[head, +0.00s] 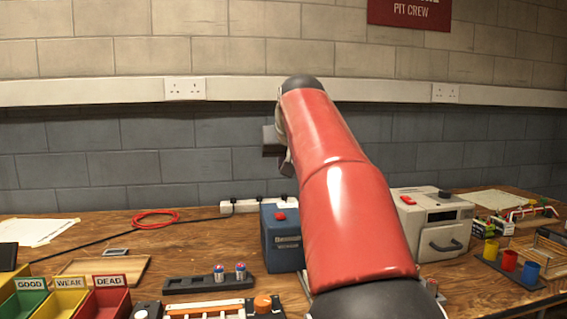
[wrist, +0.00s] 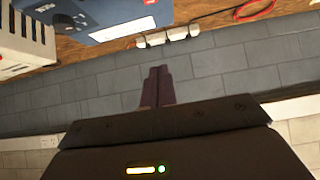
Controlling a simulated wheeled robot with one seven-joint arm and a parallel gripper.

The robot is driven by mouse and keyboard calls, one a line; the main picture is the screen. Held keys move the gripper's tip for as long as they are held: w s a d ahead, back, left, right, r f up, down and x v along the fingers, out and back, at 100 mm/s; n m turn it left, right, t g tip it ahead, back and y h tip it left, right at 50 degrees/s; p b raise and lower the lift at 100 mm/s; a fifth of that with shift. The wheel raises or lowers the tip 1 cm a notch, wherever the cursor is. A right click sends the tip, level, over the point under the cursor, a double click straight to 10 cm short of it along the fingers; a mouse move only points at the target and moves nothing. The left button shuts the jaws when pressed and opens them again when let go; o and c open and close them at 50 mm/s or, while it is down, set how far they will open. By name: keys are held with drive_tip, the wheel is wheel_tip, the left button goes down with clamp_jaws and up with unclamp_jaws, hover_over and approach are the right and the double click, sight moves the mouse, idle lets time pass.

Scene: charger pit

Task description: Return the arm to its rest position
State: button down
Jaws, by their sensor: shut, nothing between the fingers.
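My red arm rises from the bottom right of the head view and reaches up in front of the wall. My gripper (head: 284,160) shows only in part there, beside the far end of the arm and above the bench. In the wrist view my gripper (wrist: 157,76) has its two dark fingers together, with nothing between them. The wrist view looks upside down at the wall, with the bench along its top edge.
The wooden bench (head: 190,245) holds a blue box (head: 281,240), a cream machine (head: 432,222), a black holder (head: 185,285) with two batteries, and sorting bins (head: 100,300) at left. A power strip (head: 250,206) lies against the wall. Space around the gripper is clear.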

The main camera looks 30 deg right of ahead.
drive_tip(key=s+a+f+n+g+y, duration=0.1)
drive_tip(key=s+a+f, duration=0.4)
drive_tip(key=s+f, duration=0.5)
drive_tip(key=s+a+f+n+g+y, duration=0.1)
drive_tip(key=s+a+f, duration=0.5)
drive_tip(key=s+f, duration=0.3)
drive_tip(key=s+a+f+n+g, duration=0.1)
drive_tip(key=s+a+f, duration=0.4)
drive_tip(key=s+f, duration=0.5)
wheel_tip(320, 180, down, 2)
drive_tip(key=shift+s+a+f+g+y, duration=0.1)
drive_tip(key=shift+s+a+g+y, duration=0.1)
drive_tip(key=shift+s+g+y, duration=0.15)
